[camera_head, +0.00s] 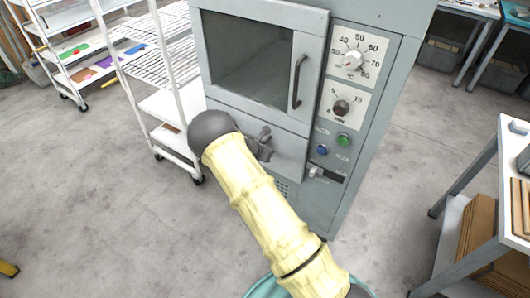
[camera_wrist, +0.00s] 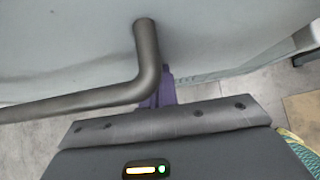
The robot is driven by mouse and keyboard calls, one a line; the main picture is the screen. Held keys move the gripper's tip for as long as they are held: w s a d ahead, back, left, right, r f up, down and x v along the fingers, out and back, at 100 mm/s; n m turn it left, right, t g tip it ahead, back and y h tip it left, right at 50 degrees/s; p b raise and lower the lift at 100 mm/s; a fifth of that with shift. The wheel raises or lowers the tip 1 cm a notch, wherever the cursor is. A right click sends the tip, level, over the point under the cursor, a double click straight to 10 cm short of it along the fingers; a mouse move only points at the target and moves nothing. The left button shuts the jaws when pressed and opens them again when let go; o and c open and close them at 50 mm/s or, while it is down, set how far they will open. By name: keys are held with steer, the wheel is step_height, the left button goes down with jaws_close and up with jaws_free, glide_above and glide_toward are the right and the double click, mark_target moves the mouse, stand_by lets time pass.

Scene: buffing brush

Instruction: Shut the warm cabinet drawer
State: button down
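The warm cabinet (camera_head: 375,130) is a tall grey unit with a dark-windowed door. The drawer (camera_head: 290,158) is the grey front below that door; how far it stands out is hard to tell. My arm, in a pale yellow sleeve, crosses in front and hides its lower left part. My gripper (camera_head: 263,145) is at the drawer front, small and partly hidden behind the arm. In the wrist view, a bent dark grey bar handle (camera_wrist: 148,55) runs close in front of my gripper (camera_wrist: 160,90), against a pale grey panel. A purple finger part shows behind the bar; contact and finger opening are unclear.
The door has a vertical handle (camera_head: 298,82). Dials and buttons (camera_head: 343,139) are on the right panel. A white wire rack (camera_head: 165,105) stands close on the left. A white table (camera_head: 515,185) with cardboard below is on the right. Concrete floor at front left is clear.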

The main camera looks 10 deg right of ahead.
steer(key=s+a+f+v, duration=0.1)
steer(key=f+v, duration=0.1)
steer(key=v, duration=1)
steer(key=shift+s+a+r, duration=0.25)
steer(key=shift+s+a, duration=0.15)
steer(key=shift+s, duration=0.05)
steer(key=shift+a, duration=0.1)
steer(key=s+d+r+m+g+y+p, duration=0.1)
steer(key=s+d+r+m+y+p, duration=0.1)
steer(key=s+r+m, duration=0.6)
steer(key=s+d+r+m+g+y+p, duration=0.1)
steer(key=s+d+r+m+y+p, duration=0.1)
steer(key=s+r+m, duration=0.6)
steer(key=s+d+r+m+g+y+p, duration=0.1)
steer(key=s+d+r+m+y+p, duration=0.1)
steer(key=s+r+m+p, duration=0.4)
steer(key=s+d+r+m, duration=0.1)
steer(key=s+r+m, duration=0.1)
steer(key=s+m, duration=0.2)
steer(key=shift+s+d+r+m+g, duration=0.3)
steer(key=shift+r+m+g, duration=0.1)
steer(key=shift+m, duration=0.2)
